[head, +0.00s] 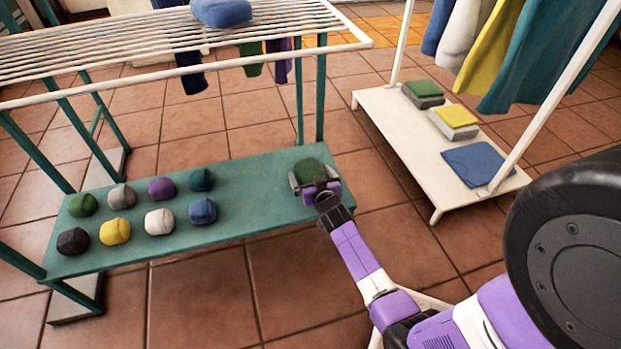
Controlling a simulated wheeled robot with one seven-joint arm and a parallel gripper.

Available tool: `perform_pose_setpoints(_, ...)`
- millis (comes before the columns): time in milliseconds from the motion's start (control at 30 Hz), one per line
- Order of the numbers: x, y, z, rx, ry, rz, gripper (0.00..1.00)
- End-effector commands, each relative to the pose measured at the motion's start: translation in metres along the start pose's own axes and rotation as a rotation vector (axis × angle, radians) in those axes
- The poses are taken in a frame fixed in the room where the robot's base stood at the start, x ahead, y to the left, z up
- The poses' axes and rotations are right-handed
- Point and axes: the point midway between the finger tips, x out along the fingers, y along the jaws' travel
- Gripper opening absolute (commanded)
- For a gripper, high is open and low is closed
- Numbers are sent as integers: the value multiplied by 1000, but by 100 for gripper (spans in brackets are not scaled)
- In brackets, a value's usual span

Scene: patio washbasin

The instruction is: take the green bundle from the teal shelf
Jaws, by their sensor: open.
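The teal shelf (255,205) is the low board under the drying rack. One green bundle (308,169) sits at its right end. My gripper (306,180) is open at this bundle, with its fingers on either side of the near part. I cannot tell whether the fingers touch it. A second green bundle (82,205) sits at the left end of the shelf, in the back row, away from my gripper.
Several other bundles stand on the shelf's left half, including a yellow one (115,231) and a blue one (202,211). White rack bars (180,40) hang above. A white low rack (400,125) with folded cloths stands to the right.

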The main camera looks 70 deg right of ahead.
Motion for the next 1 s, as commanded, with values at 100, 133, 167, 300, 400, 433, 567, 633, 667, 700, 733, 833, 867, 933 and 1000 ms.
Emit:
perform_pose_setpoints(100,6,0,0,0,0,-1,100)
perform_pose_setpoints(133,6,0,0,0,0,-1,100)
perform_pose_setpoints(167,6,0,0,0,0,-1,100)
perform_pose_setpoints(300,6,0,0,0,0,-1,100)
perform_pose_setpoints(400,6,0,0,0,0,-1,80)
perform_pose_setpoints(433,6,0,0,0,0,-1,74)
perform_pose_setpoints(567,6,0,0,0,0,-1,49)
perform_pose_setpoints(633,6,0,-1,0,1,-1,39)
perform_pose_setpoints(667,6,0,-1,0,1,-1,38)
perform_pose_setpoints(700,6,0,-1,0,1,-1,38)
perform_pose_setpoints(733,6,0,-1,0,1,-1,38)
perform_pose_setpoints(833,6,0,-1,0,1,-1,38)
perform_pose_setpoints(867,5,0,-2,0,1,-1,38)
perform_pose_setpoints(933,5,0,-3,0,2,-1,38)
perform_pose_setpoints(1000,4,0,-7,1,2,-1,38)
